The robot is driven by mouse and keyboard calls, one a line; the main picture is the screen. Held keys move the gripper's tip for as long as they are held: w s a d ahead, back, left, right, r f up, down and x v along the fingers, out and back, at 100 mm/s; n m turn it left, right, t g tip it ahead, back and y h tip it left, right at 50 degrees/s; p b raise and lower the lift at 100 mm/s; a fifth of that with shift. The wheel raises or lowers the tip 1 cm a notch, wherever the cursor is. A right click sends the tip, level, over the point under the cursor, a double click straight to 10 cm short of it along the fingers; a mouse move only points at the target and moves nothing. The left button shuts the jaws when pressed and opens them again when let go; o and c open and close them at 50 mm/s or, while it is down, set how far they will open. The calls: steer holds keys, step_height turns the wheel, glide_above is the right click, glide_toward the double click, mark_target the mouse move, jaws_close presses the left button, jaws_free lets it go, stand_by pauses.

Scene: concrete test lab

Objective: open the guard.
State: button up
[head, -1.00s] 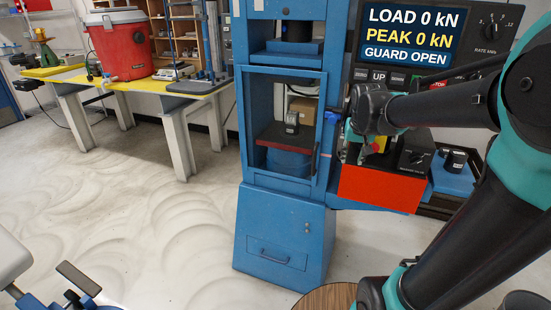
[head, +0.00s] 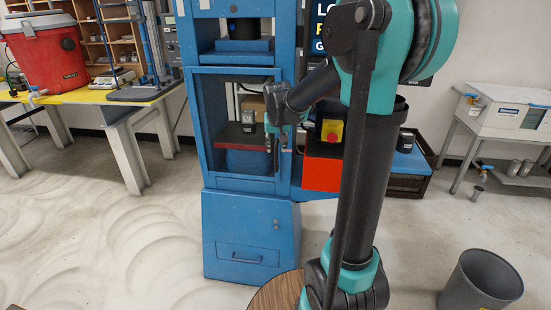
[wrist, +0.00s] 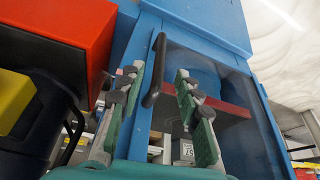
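The guard (head: 196,125) is a blue-framed clear panel on the front of the blue testing machine. It appears to lie against the machine's opening; a small gap cannot be told. Its black upright handle (wrist: 155,72) shows near the panel's edge in the wrist view. My gripper (wrist: 160,74) is open, with one green-padded finger on each side of the handle in the picture; I see no clear contact. Behind the panel, a small block (head: 248,121) sits on a red plate (head: 225,134).
A grey bin (head: 482,282) is at the lower right. A yellow bench (head: 92,98) is at the left. Floor before the machine's left is clear.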

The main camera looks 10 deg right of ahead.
mark_target(276, 155)
steer(key=x, duration=0.7)
steer(key=shift+w+f, duration=0.15)
steer(key=shift+f, duration=0.05)
steer(key=shift+c, duration=0.2)
jaws_close()
